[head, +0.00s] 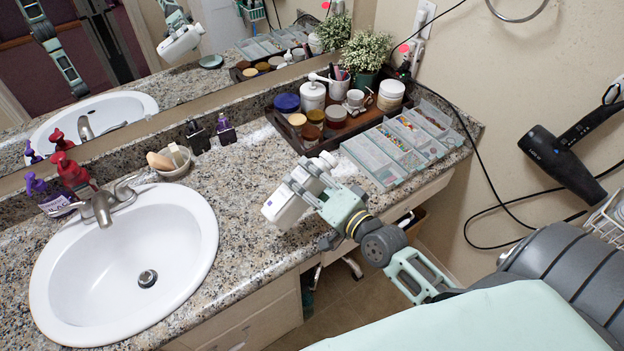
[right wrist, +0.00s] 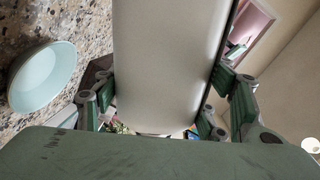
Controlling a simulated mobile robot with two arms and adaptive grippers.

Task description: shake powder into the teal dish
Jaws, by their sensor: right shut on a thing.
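My right gripper (head: 312,184) is shut on a white powder container (head: 284,208) and holds it tilted above the counter's front part, right of the sink. In the right wrist view the container (right wrist: 165,65) fills the middle, between the green finger pads. The teal dish (right wrist: 42,77) shows at the left of the right wrist view, on the granite, apart from the container. In the head view the dish itself does not show directly; a teal dish appears in the mirror. I see no powder falling. My left gripper does not show directly.
A sink (head: 125,265) with a faucet is on the left. A soap dish (head: 172,162), a brown tray (head: 315,143) of jars and clear organizer boxes (head: 398,145) stand toward the back. A hair dryer (head: 565,160) hangs at right. Counter between sink and gripper is clear.

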